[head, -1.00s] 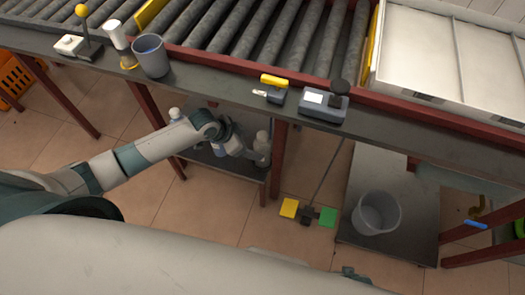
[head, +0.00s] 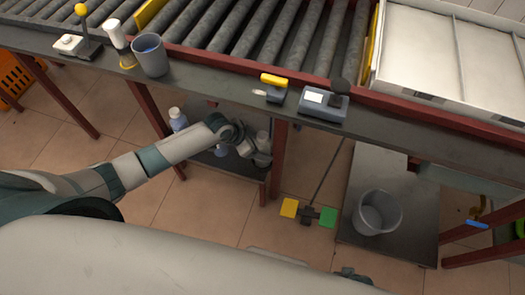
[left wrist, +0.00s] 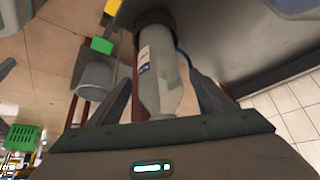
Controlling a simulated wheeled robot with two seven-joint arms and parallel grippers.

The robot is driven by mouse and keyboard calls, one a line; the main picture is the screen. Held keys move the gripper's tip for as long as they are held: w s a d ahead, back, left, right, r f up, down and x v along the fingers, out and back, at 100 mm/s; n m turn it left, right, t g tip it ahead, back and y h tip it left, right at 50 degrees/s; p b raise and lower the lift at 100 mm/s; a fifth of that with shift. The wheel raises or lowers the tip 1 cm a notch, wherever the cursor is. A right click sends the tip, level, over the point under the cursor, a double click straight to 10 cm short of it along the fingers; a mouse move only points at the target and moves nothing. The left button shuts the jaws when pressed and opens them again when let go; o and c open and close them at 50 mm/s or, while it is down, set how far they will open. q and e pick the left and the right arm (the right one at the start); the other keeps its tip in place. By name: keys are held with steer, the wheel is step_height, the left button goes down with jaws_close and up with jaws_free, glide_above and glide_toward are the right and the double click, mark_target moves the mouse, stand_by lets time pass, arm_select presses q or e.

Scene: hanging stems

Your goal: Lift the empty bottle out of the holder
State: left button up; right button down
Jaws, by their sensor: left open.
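In the left wrist view a pale, translucent bottle (left wrist: 163,85) with a white and blue label stands between the fingers of my left gripper (left wrist: 157,78). The gripper is open, with a finger on each side of the bottle. The far end of the bottle sits at a dark round holder (left wrist: 155,18). In the head view my left gripper (head: 242,148) is below the conveyor's front ledge, beside the pale bottle (head: 263,143), and partly hides it. Whether the fingers touch the bottle cannot be told. My right gripper is not seen.
Another bottle (head: 178,119) stands left of my forearm, by the low shelf (head: 245,168). A red table leg (head: 278,158) is close on the right of the gripper. The conveyor ledge (head: 210,85) hangs above. A grey bin (head: 377,212) stands farther right.

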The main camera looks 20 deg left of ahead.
mark_target(257, 139)
arm_select(q)
steer(key=c, duration=1.5)
steer(key=shift+o, duration=0.2)
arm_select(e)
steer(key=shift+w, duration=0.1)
arm_select(q)
steer(key=shift+r, duration=0.1)
